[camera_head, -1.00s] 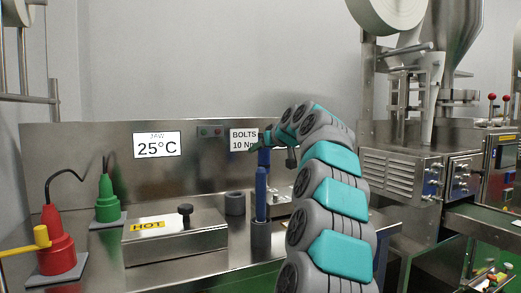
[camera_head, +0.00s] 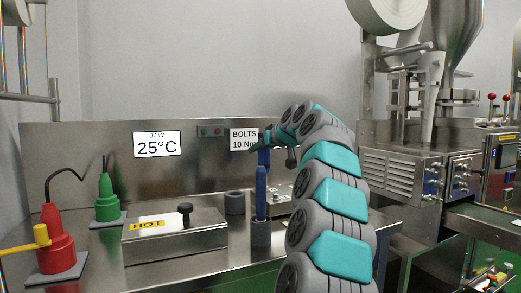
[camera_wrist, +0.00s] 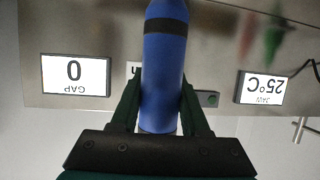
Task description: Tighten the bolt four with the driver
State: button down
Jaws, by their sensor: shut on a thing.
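My gripper (camera_head: 264,146) is shut on a blue driver (camera_wrist: 164,75), a cylinder with a dark band. In the wrist view the dark green fingers press on both its sides. In the head view part of the driver (camera_head: 263,157) shows upright below the fingers, in front of the back panel. A second blue handle (camera_head: 261,190) stands upright in a grey holder (camera_head: 261,233) nearer the camera and hides what is behind it. A metal block (camera_head: 281,203) sits behind my arm, partly hidden. I cannot tell which bolt is four, nor see the driver's tip.
An empty grey holder (camera_head: 235,203) stands beside the occupied one. A steel box marked HOT (camera_head: 175,240) with a black knob is at left. Red (camera_head: 56,245) and green (camera_head: 107,200) corded tools stand farther left. The BOLTS 10 N sign (camera_head: 243,139) is just behind my gripper.

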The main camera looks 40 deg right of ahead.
jog(key=shift+f, duration=0.15)
notch_tip(320, 180, up, 5)
jog(key=p, duration=0.4)
dwell(0.5)
